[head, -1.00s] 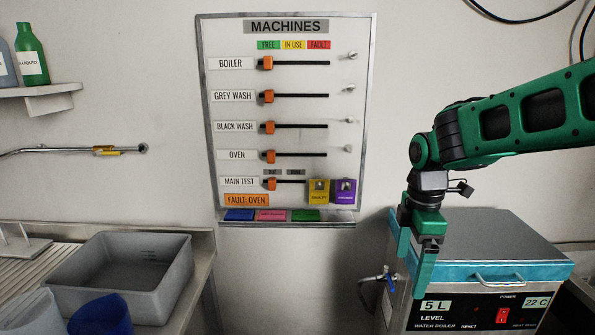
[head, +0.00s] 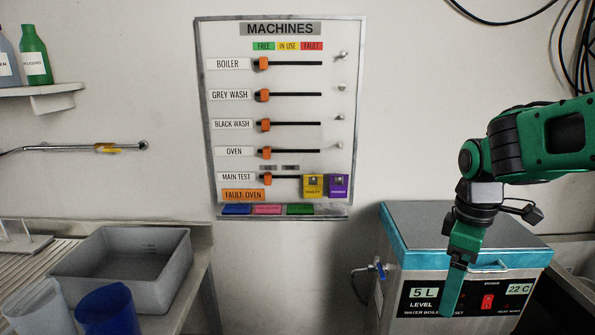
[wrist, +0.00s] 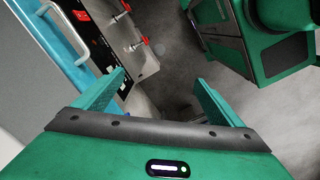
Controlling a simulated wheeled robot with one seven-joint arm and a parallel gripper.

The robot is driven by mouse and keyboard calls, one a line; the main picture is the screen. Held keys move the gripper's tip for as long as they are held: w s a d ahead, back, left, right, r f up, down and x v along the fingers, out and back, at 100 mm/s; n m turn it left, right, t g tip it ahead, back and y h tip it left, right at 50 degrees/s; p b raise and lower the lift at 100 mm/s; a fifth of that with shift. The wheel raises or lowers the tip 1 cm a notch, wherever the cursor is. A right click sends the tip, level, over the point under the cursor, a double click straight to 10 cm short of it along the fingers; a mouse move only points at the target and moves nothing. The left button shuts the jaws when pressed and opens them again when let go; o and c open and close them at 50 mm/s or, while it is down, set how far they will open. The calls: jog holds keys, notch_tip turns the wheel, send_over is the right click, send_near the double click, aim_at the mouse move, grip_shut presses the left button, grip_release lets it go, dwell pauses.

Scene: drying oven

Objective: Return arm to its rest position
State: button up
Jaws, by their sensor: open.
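My gripper (head: 452,295) hangs pointing down in front of the water boiler at the right of the head view. In the wrist view my gripper (wrist: 160,93) shows its two green fingers spread apart, with nothing between them. My green arm (head: 530,150) reaches in from the right edge of the head view. The boiler (head: 398,310) has a teal rim and a black front panel, and the gripper hides part of that panel. In the wrist view the boiler's panel (wrist: 88,38) lies at the upper left, beyond the fingers.
A machine status board (head: 335,110) hangs on the wall, with an orange "FAULT: OVEN" label (head: 243,195). A grey basin (head: 95,285) and a blue container (head: 108,312) stand on the left counter. Two red-handled taps (wrist: 140,42) stick out from the boiler. Grey floor shows below.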

jog(key=s+d+f+m, duration=0.1)
jog(key=s+d+m, duration=0.3)
jog(key=s+m, duration=0.4)
jog(key=s+d+f+m, duration=0.1)
jog(key=s+d+m, duration=0.4)
jog(key=s+m, duration=0.3)
jog(key=shift+s+d+f+y, duration=0.2)
jog(key=shift+s+f+y, duration=0.15)
jog(key=shift+s, duration=0.65)
jog(key=shift+w+f, duration=0.25)
jog(key=shift+w, duration=0.4)
